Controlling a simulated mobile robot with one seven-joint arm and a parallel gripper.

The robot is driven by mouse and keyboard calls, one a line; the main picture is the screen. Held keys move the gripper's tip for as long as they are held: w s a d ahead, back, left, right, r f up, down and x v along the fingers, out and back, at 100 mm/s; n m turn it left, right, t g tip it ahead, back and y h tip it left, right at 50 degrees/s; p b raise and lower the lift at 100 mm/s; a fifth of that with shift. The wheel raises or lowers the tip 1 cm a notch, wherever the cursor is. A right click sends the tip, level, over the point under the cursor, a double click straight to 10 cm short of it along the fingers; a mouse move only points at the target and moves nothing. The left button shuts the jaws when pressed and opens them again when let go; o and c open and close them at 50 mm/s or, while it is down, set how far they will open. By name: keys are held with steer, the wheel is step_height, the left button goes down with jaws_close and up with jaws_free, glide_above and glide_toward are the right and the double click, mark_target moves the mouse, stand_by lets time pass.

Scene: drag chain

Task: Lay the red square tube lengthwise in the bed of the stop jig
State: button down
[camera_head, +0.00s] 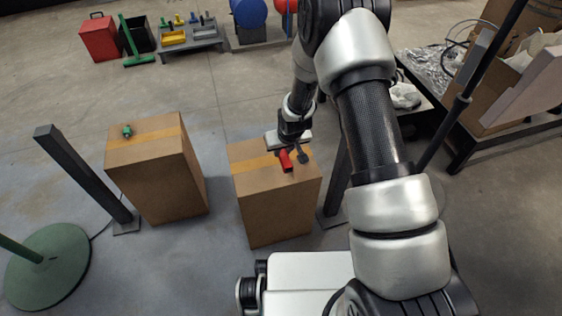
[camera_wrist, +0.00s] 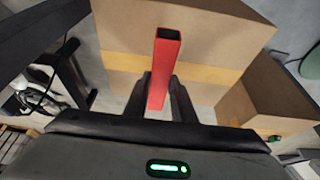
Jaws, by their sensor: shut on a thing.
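My gripper (camera_head: 294,152) is shut on the red square tube (camera_head: 285,160), over the right cardboard box. In the wrist view the tube (camera_wrist: 162,72) stands between the two dark fingers (camera_wrist: 160,98), its open hollow end pointing away from the palm. The tube appears to be held clear of the box. A small green thing (camera_head: 127,131) lies on the left cardboard box; it is too small to tell whether it is the stop jig. I cannot pick out a jig bed for sure. My gripper hides part of the right box's top.
The right cardboard box (camera_head: 277,205) and the left cardboard box (camera_head: 160,180) stand apart with bare floor between them. A dark post (camera_head: 83,175) leans left of the left box. A green round base (camera_head: 48,272) is at lower left. A cluttered cart (camera_head: 455,105) stands at the right.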

mark_target(283, 158)
steer(key=shift+f+b, duration=0.55)
steer(key=shift+f, duration=1.6)
steer(key=shift+f, duration=0.25)
steer(key=c, duration=1.5)
jaws_free()
